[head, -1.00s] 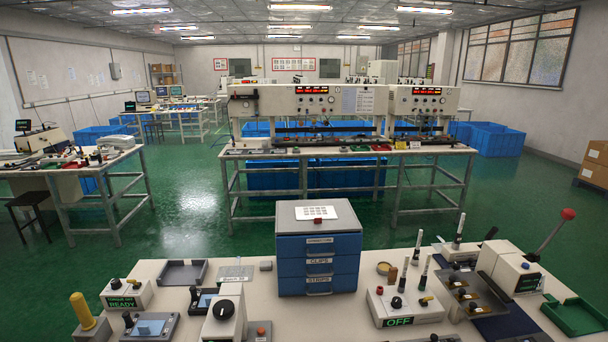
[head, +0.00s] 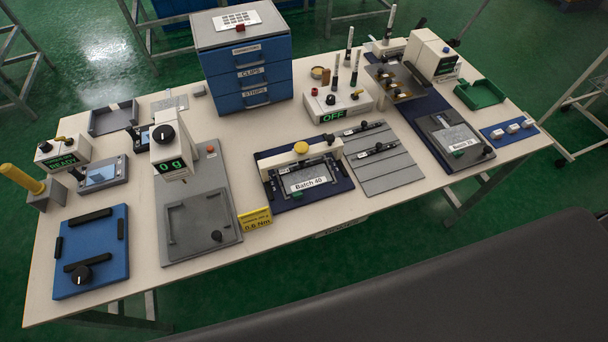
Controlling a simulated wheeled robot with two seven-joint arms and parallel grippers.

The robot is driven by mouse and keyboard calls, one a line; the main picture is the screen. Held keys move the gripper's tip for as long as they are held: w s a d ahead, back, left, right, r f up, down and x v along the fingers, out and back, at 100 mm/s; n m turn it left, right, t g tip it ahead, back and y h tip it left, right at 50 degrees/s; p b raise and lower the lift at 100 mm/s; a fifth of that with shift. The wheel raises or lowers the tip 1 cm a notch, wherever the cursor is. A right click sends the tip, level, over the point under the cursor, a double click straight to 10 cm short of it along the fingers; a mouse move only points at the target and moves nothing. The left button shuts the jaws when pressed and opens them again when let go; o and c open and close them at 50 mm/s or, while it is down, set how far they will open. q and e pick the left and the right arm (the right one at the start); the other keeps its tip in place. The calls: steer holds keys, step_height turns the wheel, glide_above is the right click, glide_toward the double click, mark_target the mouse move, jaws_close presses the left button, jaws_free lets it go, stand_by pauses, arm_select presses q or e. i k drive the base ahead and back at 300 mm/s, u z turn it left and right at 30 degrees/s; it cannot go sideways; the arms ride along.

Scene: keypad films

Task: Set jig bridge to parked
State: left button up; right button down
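The jig bridge looks to be a cream bar (head: 322,149) with a yellow knob (head: 301,147) on top. It lies across the back part of a navy jig base (head: 344,181) near the table's middle. In front of the bar, a grey framed plate with the label "Batch 40" (head: 309,185) sits on the base. No marking for the bridge's position can be read. Neither of my grippers shows in the head view.
A grey grooved plate (head: 385,172) adjoins the jig on the right. A yellow "0.6 Nm" sign (head: 256,219) and a scale reading "0 g" (head: 172,150) stand left. The blue drawer unit (head: 243,75) and a box reading "OFF" (head: 338,106) stand behind.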

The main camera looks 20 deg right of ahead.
mark_target(332, 143)
steer(key=z, duration=1.2)
steer(key=k, duration=0.9)
steer(key=u, duration=1.45)
steer(key=i, duration=0.5)
steer(key=z, duration=0.05)
